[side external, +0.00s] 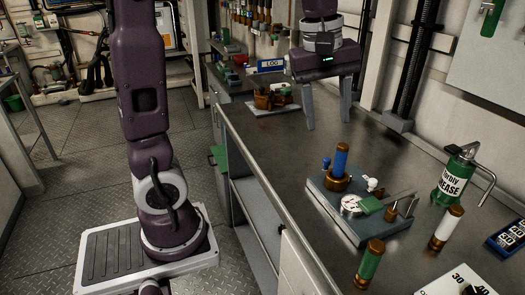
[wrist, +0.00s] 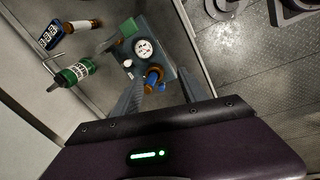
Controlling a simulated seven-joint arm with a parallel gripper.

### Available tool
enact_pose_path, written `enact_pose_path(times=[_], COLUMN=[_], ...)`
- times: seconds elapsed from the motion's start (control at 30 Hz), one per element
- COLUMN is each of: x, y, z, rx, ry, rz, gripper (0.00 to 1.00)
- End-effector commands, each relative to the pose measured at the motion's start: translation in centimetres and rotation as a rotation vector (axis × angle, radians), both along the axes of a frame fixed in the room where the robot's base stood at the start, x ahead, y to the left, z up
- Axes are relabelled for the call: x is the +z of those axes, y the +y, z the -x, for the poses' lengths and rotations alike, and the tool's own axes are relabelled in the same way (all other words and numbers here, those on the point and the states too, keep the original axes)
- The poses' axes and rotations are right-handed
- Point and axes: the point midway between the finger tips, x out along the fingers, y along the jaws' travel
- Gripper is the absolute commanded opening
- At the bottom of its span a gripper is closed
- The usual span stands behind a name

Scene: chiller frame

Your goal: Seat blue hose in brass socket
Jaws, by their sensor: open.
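The blue hose (side external: 341,160) stands upright in the brass socket (side external: 336,182) on a grey-blue fixture plate (side external: 365,228). How deep its lower end sits is hidden inside the socket. My gripper (side external: 328,124) is open and empty, raised above the bench, behind and left of the hose and apart from it. In the wrist view the blue hose (wrist: 151,79) shows between the two spread fingers (wrist: 160,76), beyond their tips.
A green hose (side external: 371,260) and a white hose (side external: 447,228) with brass ends stand beside the plate. A green grease can (side external: 455,178) stands at right. The plate carries a round gauge (side external: 352,205) and small fittings. Bench (side external: 270,140) left of the plate is clear.

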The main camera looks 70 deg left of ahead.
Motion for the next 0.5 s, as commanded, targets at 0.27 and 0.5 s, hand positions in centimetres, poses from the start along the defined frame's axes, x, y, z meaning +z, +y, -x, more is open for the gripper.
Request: enact_pose_path(times=[0.27, 0.5], x=[-1.3, -2.9], y=[-4.5, -4.9], z=[15.1, 17.4], rx=[-1.008, -1.207], ry=[-0.245, -0.270], rz=[-0.345, -0.447], gripper=[0.50, 0.50])
